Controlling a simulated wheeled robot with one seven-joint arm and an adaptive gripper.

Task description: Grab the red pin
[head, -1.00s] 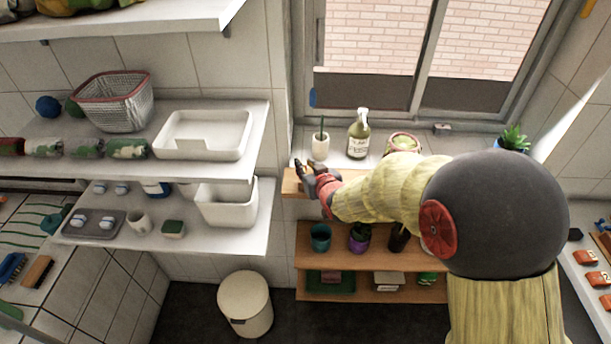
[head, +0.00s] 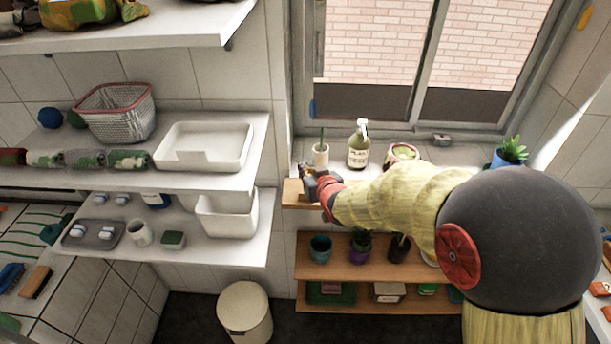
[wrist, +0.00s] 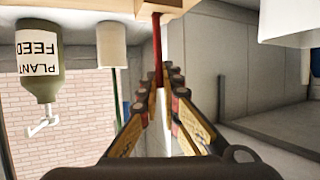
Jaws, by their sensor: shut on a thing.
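The red pin (wrist: 157,48) shows in the wrist view as a thin dark-red upright rod at a wooden board (wrist: 165,6). The picture is upside down there, so the pin stands up from the board. My gripper (wrist: 160,82) is shut on the pin, with a fingertip on each side of it. The pin's far end is hidden between the fingers. In the head view my gripper (head: 306,170) is above the left end of the wooden top shelf (head: 293,194). I cannot make out the pin there.
A plant feed bottle (head: 358,146) and a white cup (head: 320,155) stand on the sill just behind my gripper. White shelves with a white bin (head: 226,216) are on the left. Several pots stand on the lower wooden shelf (head: 330,268).

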